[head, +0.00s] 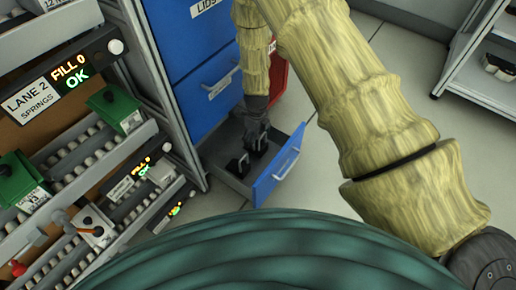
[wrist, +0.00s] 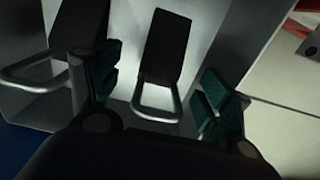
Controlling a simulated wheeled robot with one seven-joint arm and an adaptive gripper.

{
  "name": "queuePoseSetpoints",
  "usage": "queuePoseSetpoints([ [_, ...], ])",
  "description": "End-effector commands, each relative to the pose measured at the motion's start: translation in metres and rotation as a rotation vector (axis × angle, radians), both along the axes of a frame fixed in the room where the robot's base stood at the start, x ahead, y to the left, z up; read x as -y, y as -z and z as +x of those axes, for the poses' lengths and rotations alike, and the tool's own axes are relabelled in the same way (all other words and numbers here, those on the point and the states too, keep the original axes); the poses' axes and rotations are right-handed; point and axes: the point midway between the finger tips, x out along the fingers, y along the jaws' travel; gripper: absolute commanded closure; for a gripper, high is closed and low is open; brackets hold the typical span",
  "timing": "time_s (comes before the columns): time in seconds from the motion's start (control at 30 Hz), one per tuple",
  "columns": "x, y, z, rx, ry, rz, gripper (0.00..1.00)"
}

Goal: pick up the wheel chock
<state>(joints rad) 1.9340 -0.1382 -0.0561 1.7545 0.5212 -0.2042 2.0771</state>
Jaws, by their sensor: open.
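Two black wheel chocks with grey loop handles lie in the open drawer (head: 276,176) of a blue cabinet. In the wrist view one chock (wrist: 167,47) is in the middle, its loop handle (wrist: 157,115) towards me, and the other chock (wrist: 22,35) is at the left, partly cut off by the frame. In the head view a chock (head: 238,165) shows left of my gripper (head: 257,128), which reaches down into the drawer and partly hides the other. In the wrist view my gripper (wrist: 160,88) is open, its teal-padded fingers on either side of the middle chock, gripping nothing.
The blue cabinet (head: 190,40) stands right behind the drawer, with a red bin (head: 279,75) beside it. A roller rack (head: 75,165) with green boxes is at the left. Another shelf (head: 480,85) is at the upper right. Floor right of the drawer is clear.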

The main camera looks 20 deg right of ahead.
Motion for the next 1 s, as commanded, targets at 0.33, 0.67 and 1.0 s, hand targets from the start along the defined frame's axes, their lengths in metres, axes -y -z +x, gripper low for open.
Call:
queuePoseSetpoints([
  [0.33,0.005,0.037,0.0,-0.001,-0.001,0.001,0.21],
  [0.67,0.005,0.049,0.001,0.0,-0.001,0.0,0.21],
  [1.0,0.005,0.049,0.001,0.0,-0.001,0.0,0.71],
])
